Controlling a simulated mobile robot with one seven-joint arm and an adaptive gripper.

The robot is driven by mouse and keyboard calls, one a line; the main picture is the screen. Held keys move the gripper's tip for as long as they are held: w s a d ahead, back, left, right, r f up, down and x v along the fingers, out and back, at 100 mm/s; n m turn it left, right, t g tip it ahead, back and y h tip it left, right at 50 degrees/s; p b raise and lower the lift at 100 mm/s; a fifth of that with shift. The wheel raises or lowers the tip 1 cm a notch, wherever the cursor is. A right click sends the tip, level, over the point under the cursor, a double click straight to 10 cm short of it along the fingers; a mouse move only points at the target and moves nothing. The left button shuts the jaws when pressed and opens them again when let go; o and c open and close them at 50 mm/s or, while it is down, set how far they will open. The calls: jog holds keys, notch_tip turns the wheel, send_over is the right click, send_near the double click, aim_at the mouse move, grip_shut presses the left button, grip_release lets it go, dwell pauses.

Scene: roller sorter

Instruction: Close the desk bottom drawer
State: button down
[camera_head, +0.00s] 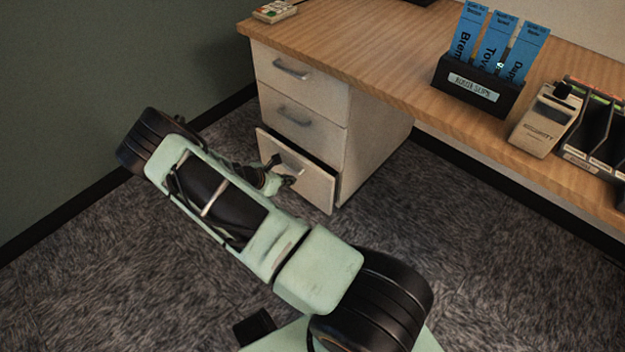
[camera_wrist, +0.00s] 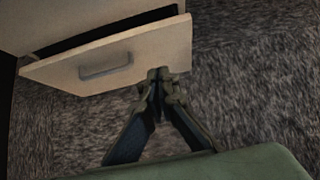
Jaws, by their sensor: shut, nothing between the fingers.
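The desk bottom drawer (camera_head: 316,184) is the lowest of three in the white pedestal under the wooden desk. It stands partly open, with a dark gap along its top edge. In the wrist view its front (camera_wrist: 150,57) and grey handle (camera_wrist: 105,66) show at the upper left. My gripper (camera_head: 284,180) is at the drawer front in the head view. In the wrist view my gripper (camera_wrist: 160,74) is shut and empty, its fingertips at the lower right part of the front, right of the handle. I cannot tell whether they touch it.
The upper drawer (camera_head: 315,84) and middle drawer (camera_head: 310,124) look shut. The desk top (camera_head: 370,62) holds a black box with blue slips (camera_head: 480,82) and a radio-like device (camera_head: 545,120). A green wall (camera_head: 90,90) stands left. Carpet (camera_head: 480,260) is clear at right.

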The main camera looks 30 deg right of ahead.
aim_at(316, 173)
jog(key=b+x, duration=0.1)
jog(key=x, duration=0.3)
jog(key=d+r+b+x, duration=0.1)
jog(key=b+x, duration=0.1)
jog(key=x, duration=0.2)
jog(key=b+x, duration=0.1)
jog(key=x, duration=0.3)
jog(key=shift+w+d+r+b, duration=0.1)
jog(key=shift+w+d+b, duration=0.2)
jog(key=shift+w, duration=0.1)
jog(key=shift+w+d+r, duration=0.1)
jog(key=shift+w+d, duration=0.05)
jog(key=shift+d, duration=0.25)
jog(key=shift+d, duration=0.1)
